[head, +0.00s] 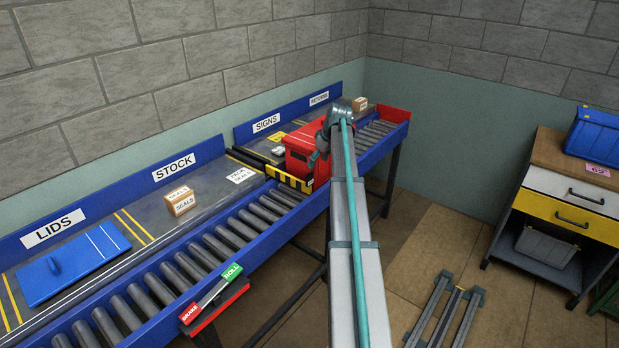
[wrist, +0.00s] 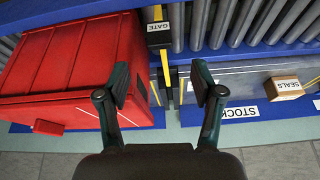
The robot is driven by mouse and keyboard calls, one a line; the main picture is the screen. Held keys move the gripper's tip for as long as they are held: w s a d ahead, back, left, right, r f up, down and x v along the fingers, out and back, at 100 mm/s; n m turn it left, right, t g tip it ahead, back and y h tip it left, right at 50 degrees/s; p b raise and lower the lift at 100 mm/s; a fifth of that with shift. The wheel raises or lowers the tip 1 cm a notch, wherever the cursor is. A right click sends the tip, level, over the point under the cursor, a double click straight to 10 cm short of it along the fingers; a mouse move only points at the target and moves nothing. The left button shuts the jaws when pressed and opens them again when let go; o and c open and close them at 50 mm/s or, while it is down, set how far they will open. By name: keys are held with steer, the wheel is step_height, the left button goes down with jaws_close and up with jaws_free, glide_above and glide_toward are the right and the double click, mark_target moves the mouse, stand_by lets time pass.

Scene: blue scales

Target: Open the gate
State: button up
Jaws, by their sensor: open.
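The gate is a yellow-and-black striped bar (head: 288,179) lying across the roller lane beside the red box (head: 300,150). In the wrist view a black block labelled GATE (wrist: 158,28) stands at the top centre, with a thin yellow bar (wrist: 165,72) running down from it. My gripper (wrist: 159,84) is open, its two fingers apart on either side of the bar in the picture. I see nothing between the fingertips that is clearly touched. The red box (wrist: 72,55) fills the left of the wrist view. In the head view my arm hides most of the gripper.
A brown SEALS carton (head: 181,202) stands on the STOCK section, and a blue lid (head: 72,270) lies on the LIDS section. A red-green BRAKE/ROLL lever (head: 213,292) is on the front edge. A drawer cabinet (head: 565,200) stands at the right. The rollers left of the gate are clear.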

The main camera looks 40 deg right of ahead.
mark_target(310, 174)
steer(key=shift+n, duration=0.6)
steer(key=p+x, duration=0.1)
steer(key=x, duration=0.2)
steer(key=p+x, duration=0.1)
steer(key=x, duration=0.6)
steer(key=shift+w+p, duration=0.4)
steer(key=shift+c, duration=0.4)
jaws_close()
